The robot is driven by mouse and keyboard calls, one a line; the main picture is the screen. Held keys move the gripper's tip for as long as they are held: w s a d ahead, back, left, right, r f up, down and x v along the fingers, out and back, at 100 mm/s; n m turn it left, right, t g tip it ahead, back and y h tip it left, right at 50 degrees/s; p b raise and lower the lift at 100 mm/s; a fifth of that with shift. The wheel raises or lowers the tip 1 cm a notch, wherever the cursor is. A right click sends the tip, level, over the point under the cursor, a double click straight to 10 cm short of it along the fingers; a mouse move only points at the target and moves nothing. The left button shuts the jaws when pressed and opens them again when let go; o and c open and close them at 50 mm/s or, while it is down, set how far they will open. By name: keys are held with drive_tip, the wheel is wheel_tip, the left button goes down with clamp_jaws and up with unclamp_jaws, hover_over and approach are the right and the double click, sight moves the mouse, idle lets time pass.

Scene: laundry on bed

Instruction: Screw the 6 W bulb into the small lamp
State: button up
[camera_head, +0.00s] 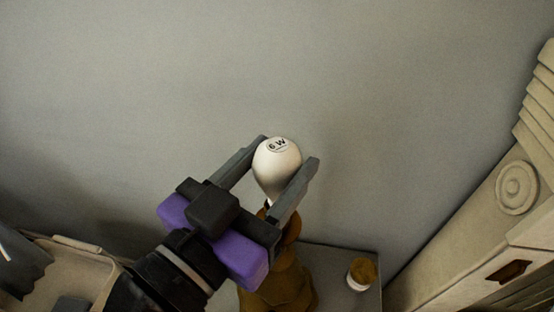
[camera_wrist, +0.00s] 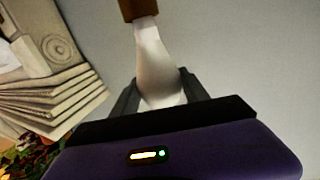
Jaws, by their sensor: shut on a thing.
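The white bulb marked "6 W" (camera_head: 277,165) is between the fingers of my gripper (camera_head: 284,170), which is shut on it. The bulb is upright with its round end up and its narrow neck down. The small brown lamp (camera_head: 277,283) stands directly below, and the bulb's neck is at the lamp's top. In the wrist view, the bulb (camera_wrist: 157,70) runs from my gripper (camera_wrist: 160,95) to a brown socket part of the lamp (camera_wrist: 138,9), where its neck meets it. The threads are hidden, so I cannot tell how deep the bulb sits.
A small white container with a brown top (camera_head: 362,273) stands on the grey surface (camera_head: 335,262) right of the lamp. Carved beige furniture (camera_head: 480,220) rises at the right. A beige bin or basket (camera_head: 65,270) is at the lower left. The grey wall is behind.

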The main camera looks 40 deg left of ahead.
sight(264, 184)
drive_tip(key=shift+f, duration=0.3)
drive_tip(key=o, duration=1.4)
drive_tip(key=shift+o, duration=0.2)
drive_tip(key=shift+s+d+b, duration=0.2)
drive_tip(key=shift+s+b, duration=0.15)
drive_tip(key=shift+s, duration=0.95)
drive_tip(key=shift+s+d+b, duration=0.25)
drive_tip(key=shift+s+b, duration=0.05)
drive_tip(key=shift+s, duration=0.95)
drive_tip(key=shift+s+d+b, duration=0.2)
drive_tip(key=shift+s+b, duration=0.15)
drive_tip(key=shift+s, duration=0.95)
